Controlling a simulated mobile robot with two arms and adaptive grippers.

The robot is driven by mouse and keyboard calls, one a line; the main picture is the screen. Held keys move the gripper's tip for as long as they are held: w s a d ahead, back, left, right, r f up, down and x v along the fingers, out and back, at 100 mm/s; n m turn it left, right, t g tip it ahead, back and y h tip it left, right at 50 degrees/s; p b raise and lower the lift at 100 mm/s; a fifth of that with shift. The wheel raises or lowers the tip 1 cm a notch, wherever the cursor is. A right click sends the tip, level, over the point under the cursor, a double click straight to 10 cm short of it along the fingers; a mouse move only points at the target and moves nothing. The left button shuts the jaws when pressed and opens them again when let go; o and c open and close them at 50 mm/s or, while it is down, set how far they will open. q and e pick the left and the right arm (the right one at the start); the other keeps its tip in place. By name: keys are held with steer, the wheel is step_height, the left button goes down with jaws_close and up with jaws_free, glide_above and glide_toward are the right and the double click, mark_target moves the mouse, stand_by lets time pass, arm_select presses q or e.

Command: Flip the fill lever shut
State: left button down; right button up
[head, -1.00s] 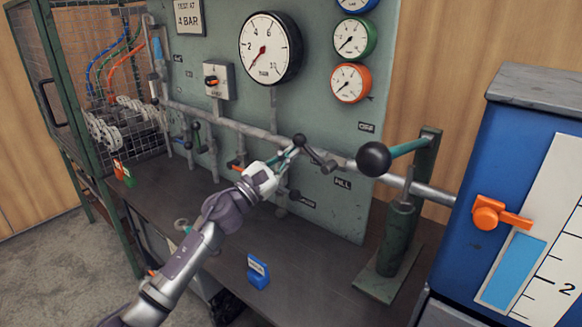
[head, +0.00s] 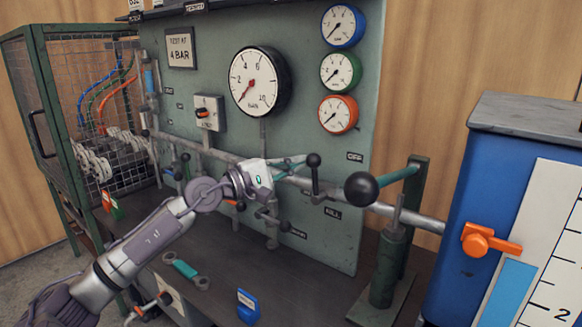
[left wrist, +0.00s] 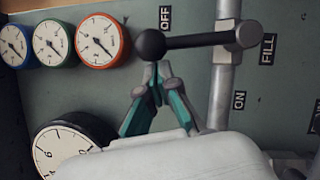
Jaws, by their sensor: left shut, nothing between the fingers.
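In the left wrist view the lever (left wrist: 190,41) lies across the top, between the OFF label (left wrist: 166,17) and the ON label (left wrist: 239,100). My left gripper (head: 302,163) is shut and empty, with its fingertips at the left side of the ball. In the left wrist view its fingertips (left wrist: 156,78) are just below the ball; whether they touch it I cannot tell. My right gripper is out of view.
A larger black-balled pump handle (head: 362,189) stands to the right. The orange-handled blue tank (head: 520,145) is at far right. Other small levers (head: 265,213) hang from the pipe below my left arm. Gauges (head: 257,82) sit on the panel above.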

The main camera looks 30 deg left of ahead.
arm_select(q)
steer(key=shift+d+r+m+g, duration=0.3)
steer(key=shift+d+m, duration=0.3)
steer(key=shift+m, duration=0.1)
steer(key=shift+s, duration=0.1)
steer(key=shift+f, duration=0.15)
steer(key=r+v, duration=0.1)
steer(key=v, duration=1.1)
steer(key=shift+f, duration=0.3)
stand_by(0.4)
